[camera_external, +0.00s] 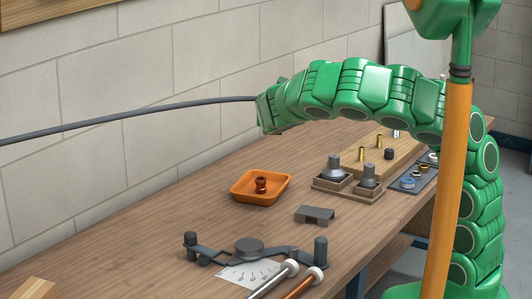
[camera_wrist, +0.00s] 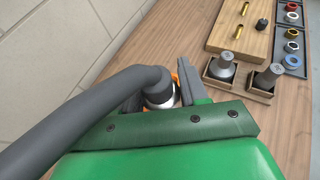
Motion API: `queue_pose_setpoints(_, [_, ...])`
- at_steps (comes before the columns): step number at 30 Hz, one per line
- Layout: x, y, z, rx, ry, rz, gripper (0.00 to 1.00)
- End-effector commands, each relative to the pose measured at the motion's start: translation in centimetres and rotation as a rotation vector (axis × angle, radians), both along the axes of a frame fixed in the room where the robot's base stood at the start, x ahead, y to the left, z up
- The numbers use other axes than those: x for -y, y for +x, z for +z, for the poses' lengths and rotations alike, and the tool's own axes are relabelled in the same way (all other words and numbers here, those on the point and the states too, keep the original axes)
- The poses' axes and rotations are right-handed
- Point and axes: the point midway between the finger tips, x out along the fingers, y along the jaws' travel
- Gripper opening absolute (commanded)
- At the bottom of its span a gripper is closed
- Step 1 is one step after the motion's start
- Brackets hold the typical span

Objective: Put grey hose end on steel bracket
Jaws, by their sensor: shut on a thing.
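The grey hose (camera_external: 130,117) comes in from the left edge and runs through the air to my gripper (camera_external: 263,113), high above the bench near the wall. In the wrist view the hose (camera_wrist: 95,115) bends in an elbow to a pale metallic collar at its end (camera_wrist: 160,92). My gripper (camera_wrist: 160,90) is shut on this hose end, with a grey finger to its right; the other finger is mostly hidden by the hose. A small dark grey notched block (camera_external: 315,214) lies on the bench, apart from the hose; I cannot tell whether it is the steel bracket.
An orange tray (camera_external: 240,190) holding a brown fitting stands on the bench (camera_external: 180,225). Grey cones (camera_external: 335,165) sit in wooden boxes, beside a wooden block with brass fittings (camera_external: 378,141) and a dark tray of rings (camera_external: 425,165). A bending tool (camera_external: 250,250) and pipes (camera_external: 275,278) lie at the front.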

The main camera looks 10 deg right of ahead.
Motion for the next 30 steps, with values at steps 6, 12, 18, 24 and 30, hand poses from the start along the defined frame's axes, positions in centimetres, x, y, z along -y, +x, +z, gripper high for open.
queue_pose_setpoints(6, [3.8,-2.4,-0.4,-0.003,0.000,-0.207,0.13])
queue_pose_setpoints(12, [6.5,-4.6,-0.4,-0.003,-0.001,-0.354,0.13])
queue_pose_setpoints(18, [8.2,-6.2,-0.3,-0.003,0.001,-0.450,0.13])
queue_pose_setpoints(24, [9.5,-7.7,-0.1,-0.002,-0.001,-0.526,0.13])
queue_pose_setpoints(30, [9.9,-8.0,-2.0,-0.001,-0.004,-0.547,0.13])
